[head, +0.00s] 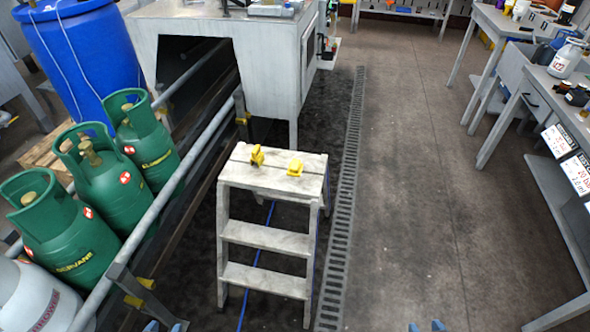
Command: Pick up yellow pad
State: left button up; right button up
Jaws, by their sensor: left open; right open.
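Two small yellow things rest on the grey top of a step stool (240,180). The right one is a low, blocky yellow pad (295,167). The left one is an upright yellow piece (257,156) of irregular shape; I cannot tell what it is. Only blue fingertips of my grippers show at the bottom edge. My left gripper (164,327) is open, below and left of the stool. My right gripper (426,327) is open, below and right of it. Both are apart from the pad, and nothing shows between their fingers.
Green gas cylinders (98,180) stand along a metal rail (165,195) at the left, with a blue barrel (85,50) behind. A grey machine (225,50) stands behind the stool. Grey workbenches (510,90) line the right. The floor (430,200) between stool and benches is clear.

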aim_at(295, 168)
jog(key=k+u, duration=0.15)
jog(key=k, duration=0.45)
jog(key=u, duration=1.35)
jog(key=l+u, duration=0.4)
jog(key=l, duration=3.15)
